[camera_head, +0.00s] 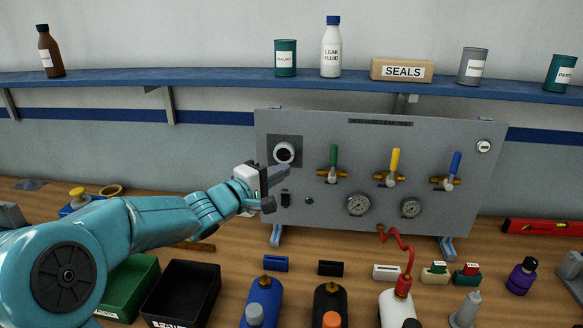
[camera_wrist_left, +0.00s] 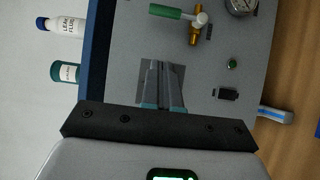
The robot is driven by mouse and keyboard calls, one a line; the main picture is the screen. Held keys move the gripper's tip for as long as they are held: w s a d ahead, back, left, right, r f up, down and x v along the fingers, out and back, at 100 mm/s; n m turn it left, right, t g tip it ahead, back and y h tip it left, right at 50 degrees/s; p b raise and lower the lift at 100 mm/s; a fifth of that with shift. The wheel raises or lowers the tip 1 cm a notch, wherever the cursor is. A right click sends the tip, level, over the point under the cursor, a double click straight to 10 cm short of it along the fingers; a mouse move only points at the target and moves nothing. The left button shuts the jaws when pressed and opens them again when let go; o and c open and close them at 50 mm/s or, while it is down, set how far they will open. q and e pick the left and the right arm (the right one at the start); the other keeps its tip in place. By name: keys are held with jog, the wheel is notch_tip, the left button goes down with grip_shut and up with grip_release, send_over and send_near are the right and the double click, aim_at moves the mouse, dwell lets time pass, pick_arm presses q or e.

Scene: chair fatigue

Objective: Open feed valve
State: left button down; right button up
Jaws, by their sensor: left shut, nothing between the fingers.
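A grey test panel (camera_head: 430,140) stands on the bench. It bears three brass valves with lever handles: green (camera_head: 333,157), yellow (camera_head: 395,160) and blue (camera_head: 455,163). All three handles point up; I cannot tell which one is the feed valve. My left gripper (camera_head: 284,170) is shut and empty, in front of the panel's left part, left of the green valve. In the left wrist view its fingers (camera_wrist_left: 161,68) lie together over a dark square plate (camera_wrist_left: 178,72), and the green handle (camera_wrist_left: 166,12) shows beyond. My right gripper is out of view.
A round white-rimmed knob (camera_head: 284,151) sits above the left fingers. Two gauges (camera_head: 358,205) (camera_head: 410,208) are below the valves. A red hose (camera_head: 397,238) runs to a white bottle (camera_head: 396,308). More bottles and a black bin (camera_head: 183,290) stand in front. A blue shelf (camera_head: 230,77) runs above.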

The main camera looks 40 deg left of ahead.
aim_at(333, 162)
pick_arm(q)
jog(key=w+d+p, duration=0.1)
jog(key=w+d, duration=0.2)
jog(key=w, duration=0.8)
jog(key=shift+d, duration=0.1)
jog(key=shift+d, duration=0.1)
